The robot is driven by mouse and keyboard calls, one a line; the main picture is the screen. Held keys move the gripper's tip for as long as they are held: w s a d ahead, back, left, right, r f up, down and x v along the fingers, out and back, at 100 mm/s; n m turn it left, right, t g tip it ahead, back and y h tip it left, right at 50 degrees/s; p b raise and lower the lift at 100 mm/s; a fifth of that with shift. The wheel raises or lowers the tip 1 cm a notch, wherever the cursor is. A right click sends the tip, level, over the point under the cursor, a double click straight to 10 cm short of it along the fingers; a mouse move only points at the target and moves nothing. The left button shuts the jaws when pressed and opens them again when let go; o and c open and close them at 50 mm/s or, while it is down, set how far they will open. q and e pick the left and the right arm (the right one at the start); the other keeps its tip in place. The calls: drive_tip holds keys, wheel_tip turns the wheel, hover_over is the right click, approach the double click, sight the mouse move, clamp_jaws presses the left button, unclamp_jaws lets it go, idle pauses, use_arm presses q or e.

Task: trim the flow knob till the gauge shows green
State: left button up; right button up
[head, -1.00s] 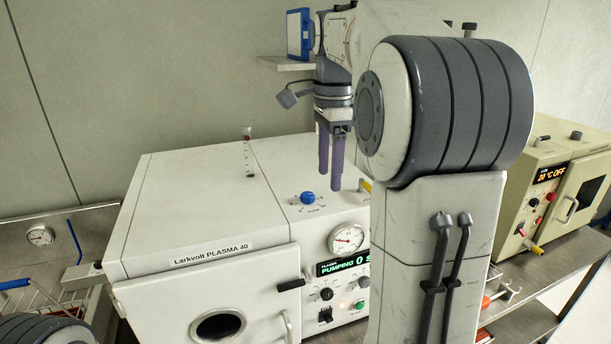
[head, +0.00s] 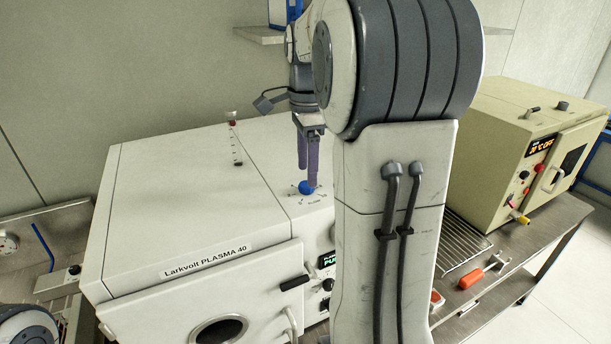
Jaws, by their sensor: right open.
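The blue flow knob (head: 305,189) sits on the top of the white plasma machine (head: 185,190), near its right front. My right gripper (head: 308,176) points down over it with two purple fingers, open. The fingertips are at the knob, one partly in front of it. I cannot tell if they touch it. A thin clear tube gauge (head: 236,145) with scale marks stands on the machine's top, with red near its upper end. I see no green on it. The round dial on the machine's front is hidden behind my right arm. My left gripper is out of view.
A beige oven (head: 510,150) stands at right on a metal bench, with a wire rack (head: 465,245) and an orange-handled tool (head: 471,279) in front. A shelf is on the back wall.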

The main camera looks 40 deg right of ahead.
sight(306, 187)
drive_tip(key=shift+f, duration=1.55)
clamp_jaws()
